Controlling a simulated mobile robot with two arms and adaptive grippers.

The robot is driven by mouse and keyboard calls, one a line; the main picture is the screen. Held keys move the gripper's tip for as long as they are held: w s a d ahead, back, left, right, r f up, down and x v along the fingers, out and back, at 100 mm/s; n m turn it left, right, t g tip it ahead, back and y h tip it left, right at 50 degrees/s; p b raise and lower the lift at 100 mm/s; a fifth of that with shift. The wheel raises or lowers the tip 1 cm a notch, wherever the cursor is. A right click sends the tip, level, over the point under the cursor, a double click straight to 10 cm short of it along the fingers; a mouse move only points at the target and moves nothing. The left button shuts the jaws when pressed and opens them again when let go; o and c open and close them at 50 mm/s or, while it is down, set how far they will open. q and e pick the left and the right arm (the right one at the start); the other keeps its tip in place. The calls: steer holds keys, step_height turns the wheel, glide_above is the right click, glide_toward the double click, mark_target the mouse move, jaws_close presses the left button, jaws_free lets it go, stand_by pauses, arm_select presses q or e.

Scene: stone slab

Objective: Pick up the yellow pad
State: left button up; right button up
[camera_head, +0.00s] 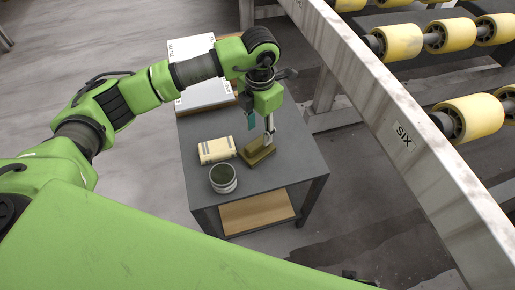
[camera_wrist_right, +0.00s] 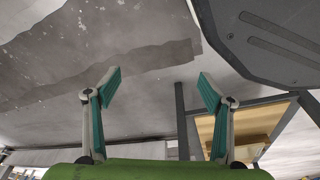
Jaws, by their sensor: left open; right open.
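A pale yellow block with darker bands (camera_head: 217,150), which looks like the yellow pad, lies on the dark grey table (camera_head: 290,150). A brownish-yellow block (camera_head: 257,153) lies just to its right. My left gripper (camera_head: 260,131) is open and points down over the brownish-yellow block. One finger overlaps that block in the picture; I cannot tell whether it touches. The pale yellow block is to the left of the left gripper, apart from it. My right gripper (camera_wrist_right: 160,87) is open, with nothing between its fingers in the right wrist view.
An open grey can (camera_head: 223,179) stands in front of the pale yellow block. White boards or boxes (camera_head: 203,88) lie at the table's back. A wooden lower shelf (camera_head: 257,212) is under the tabletop. A roller conveyor with a grey side rail (camera_head: 400,125) runs along the right.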

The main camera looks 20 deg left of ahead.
mark_target(257, 142)
arm_select(q)
steer(key=f, duration=0.5)
steer(key=shift+s+a+f, duration=0.15)
steer(key=shift+s+a, duration=0.1)
steer(key=shift+s, duration=0.05)
steer(key=shift+f, duration=0.3)
steer(key=shift+w, duration=0.1)
steer(key=c, duration=0.9)
jaws_close()
arm_select(e)
steer(key=shift+w+r, duration=0.25)
steer(key=shift+r, duration=0.45)
